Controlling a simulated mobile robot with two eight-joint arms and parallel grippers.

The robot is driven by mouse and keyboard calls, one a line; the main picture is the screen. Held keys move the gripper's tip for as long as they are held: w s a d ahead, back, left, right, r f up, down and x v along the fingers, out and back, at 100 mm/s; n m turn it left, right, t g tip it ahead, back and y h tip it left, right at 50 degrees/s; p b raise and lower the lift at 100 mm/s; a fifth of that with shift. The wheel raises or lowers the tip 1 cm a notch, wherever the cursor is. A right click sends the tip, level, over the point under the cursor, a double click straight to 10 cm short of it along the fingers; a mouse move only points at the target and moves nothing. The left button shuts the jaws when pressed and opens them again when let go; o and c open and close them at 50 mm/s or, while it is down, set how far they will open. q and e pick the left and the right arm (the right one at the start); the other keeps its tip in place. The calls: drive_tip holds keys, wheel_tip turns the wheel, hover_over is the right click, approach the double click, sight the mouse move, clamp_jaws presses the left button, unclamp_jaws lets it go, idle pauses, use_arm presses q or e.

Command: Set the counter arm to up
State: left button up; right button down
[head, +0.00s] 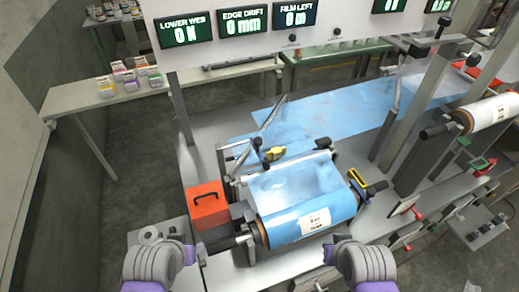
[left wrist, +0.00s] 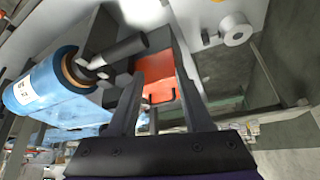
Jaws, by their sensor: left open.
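My left gripper (head: 200,252) is low at the left in the head view, beside the near end of the film roll's shaft. In the left wrist view its two fingers (left wrist: 155,72) are apart with nothing held between them. My right gripper (head: 342,240) is just right of the roll's near edge; its fingers are mostly hidden behind its wrist. Slim metal bars with black knobs (head: 258,143) and a yellow handle (head: 274,154) stand behind the blue film roll (head: 308,222). I cannot tell for sure which part is the counter arm. Neither gripper touches these bars.
An orange box (head: 208,205) sits left of the roll and shows behind the left fingers in the left wrist view (left wrist: 158,80). A yellow-black handle (head: 358,180) is at the roll's right. A white roll (head: 490,112) and posts stand right. Displays hang above.

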use_arm(q)
drive_tip(key=shift+o, duration=1.4)
drive_tip(key=shift+w+a, duration=0.1)
drive_tip(key=shift+w, duration=0.3)
drive_tip(key=w+a+r+t+y+b, duration=0.1)
drive_tip(key=w+t+b, duration=0.1)
drive_tip(key=w, duration=0.4)
drive_tip(key=m+t+h+b, duration=0.5)
drive_tip(key=t+h, duration=0.3)
drive_tip(key=t, duration=0.1)
approach(260, 138)
drive_tip(key=w, duration=0.2)
drive_tip(key=shift+d+f, duration=0.1)
drive_tip(key=shift+d, duration=0.1)
drive_tip(key=p+x, duration=0.1)
drive_tip(key=x, duration=0.9)
drive_tip(key=shift+d+f, duration=0.1)
use_arm(e)
wheel_tip(260, 138, down, 8)
drive_tip(key=s, duration=0.2)
drive_tip(key=shift+s+r+g, duration=0.15)
drive_tip(key=shift+s+g, duration=0.15)
drive_tip(key=shift+s, duration=0.1)
